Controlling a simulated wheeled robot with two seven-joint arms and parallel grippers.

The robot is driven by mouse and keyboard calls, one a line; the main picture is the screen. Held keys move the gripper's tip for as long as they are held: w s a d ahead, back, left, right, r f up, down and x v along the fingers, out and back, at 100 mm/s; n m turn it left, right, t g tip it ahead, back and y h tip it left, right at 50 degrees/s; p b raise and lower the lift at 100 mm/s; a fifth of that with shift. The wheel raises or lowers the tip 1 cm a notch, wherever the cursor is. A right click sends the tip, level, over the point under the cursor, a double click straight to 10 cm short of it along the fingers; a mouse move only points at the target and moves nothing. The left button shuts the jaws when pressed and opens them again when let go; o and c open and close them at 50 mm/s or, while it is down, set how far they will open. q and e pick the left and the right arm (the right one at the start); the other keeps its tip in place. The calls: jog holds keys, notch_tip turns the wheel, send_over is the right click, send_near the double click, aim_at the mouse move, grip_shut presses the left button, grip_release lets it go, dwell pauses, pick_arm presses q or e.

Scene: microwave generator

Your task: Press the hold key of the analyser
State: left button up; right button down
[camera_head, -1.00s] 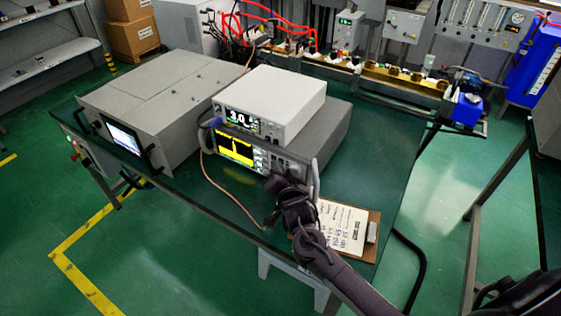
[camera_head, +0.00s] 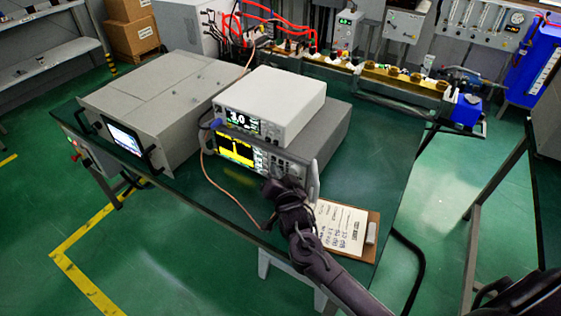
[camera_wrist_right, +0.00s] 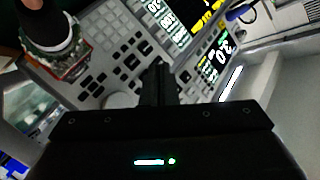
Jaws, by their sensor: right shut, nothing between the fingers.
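The analyser (camera_head: 235,150) is the lower instrument of a stack on the green table, with a yellow trace on its screen and keys to the right of it. Its key panel also shows in the right wrist view (camera_wrist_right: 112,52), tilted, with a round knob (camera_wrist_right: 118,100). My right gripper (camera_head: 271,187) is shut and empty, in front of the right part of the analyser's panel. In the wrist view its fingertips (camera_wrist_right: 158,68) overlap the keys. I cannot tell whether they touch, and cannot read which key is hold. My left gripper is out of view.
A white instrument (camera_head: 270,104) sits on the analyser. A grey cabinet (camera_head: 160,98) stands to its left. A clipboard with paper (camera_head: 343,229) lies right of my right arm. The table's right part is clear.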

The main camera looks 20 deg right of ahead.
jog(key=s+a, duration=0.1)
jog(key=a, duration=0.1)
jog(key=s+a+p, duration=0.1)
jog(key=s+a, duration=0.1)
dwell(0.6)
dwell(0.7)
